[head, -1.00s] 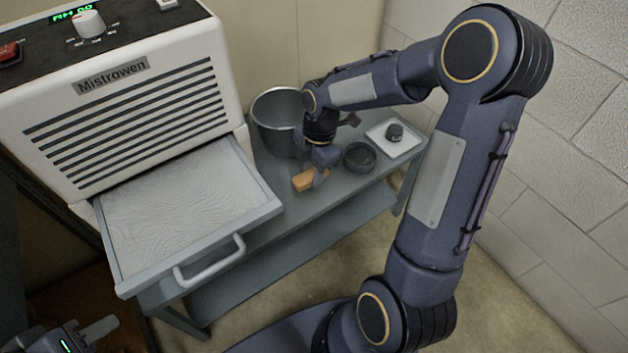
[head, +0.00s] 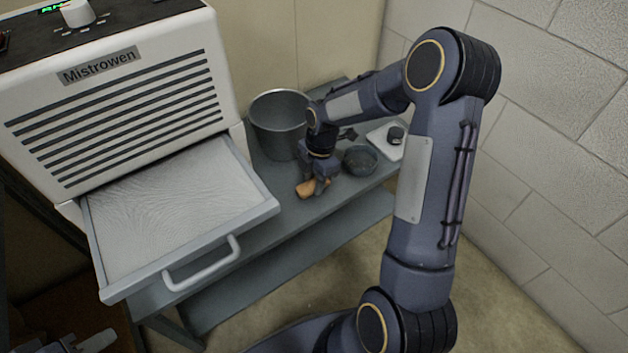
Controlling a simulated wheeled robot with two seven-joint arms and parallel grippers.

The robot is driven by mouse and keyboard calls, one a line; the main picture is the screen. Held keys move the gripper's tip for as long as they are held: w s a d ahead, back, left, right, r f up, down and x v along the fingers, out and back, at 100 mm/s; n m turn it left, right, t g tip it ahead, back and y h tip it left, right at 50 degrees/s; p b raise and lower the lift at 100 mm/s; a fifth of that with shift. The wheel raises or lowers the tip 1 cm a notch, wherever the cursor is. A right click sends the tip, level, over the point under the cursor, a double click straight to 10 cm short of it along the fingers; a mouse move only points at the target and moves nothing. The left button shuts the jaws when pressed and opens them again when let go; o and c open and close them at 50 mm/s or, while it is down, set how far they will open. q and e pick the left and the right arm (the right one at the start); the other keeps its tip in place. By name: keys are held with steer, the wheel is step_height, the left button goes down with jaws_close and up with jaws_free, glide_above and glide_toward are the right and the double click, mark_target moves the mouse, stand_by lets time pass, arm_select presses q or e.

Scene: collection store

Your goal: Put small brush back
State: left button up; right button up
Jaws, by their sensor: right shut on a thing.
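My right gripper (head: 320,186) reaches down to the grey table and is shut on a small tan, wooden-looking piece, which I take to be the small brush (head: 308,189). It is low over or on the table top, in front of the grey pot; I cannot tell whether it touches the table. Its bristles cannot be made out, and the fingers hide part of it. My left gripper (head: 92,342) is partly in view at the bottom left corner, cut off by the frame, away from the table.
The grey table (head: 268,232) carries a metal pot (head: 277,126), a dark bowl (head: 360,160) and a white tray (head: 377,139) with a dark round thing (head: 396,134). A white Mistrowen machine (head: 130,95) has its drawer (head: 180,215) pulled out to the left.

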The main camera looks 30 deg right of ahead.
steer(key=shift+f, duration=0.2)
steer(key=o, duration=0.9)
steer(key=shift+o, duration=0.2)
steer(key=shift+r, duration=0.15)
steer(key=s+r+m+t+p, duration=0.1)
steer(key=s+r+m+p, duration=0.1)
steer(key=r, duration=0.7)
steer(key=s+r+m+p, duration=0.2)
steer(key=r, duration=0.6)
steer(key=s+a+r+m+t+y, duration=0.1)
steer(key=s+a+r+m+t, duration=0.1)
steer(key=s+m, duration=0.6)
steer(key=s+a+r+m+t+y, duration=0.1)
steer(key=s+a+r+m+t, duration=0.1)
steer(key=s+a+m, duration=0.3)
steer(key=s+r+m, duration=0.1)
steer(key=s+m, duration=0.2)
steer(key=s, duration=0.2)
steer(key=shift+a+m+t, duration=0.25)
steer(key=shift+m+t, duration=0.05)
steer(key=shift+t, duration=0.1)
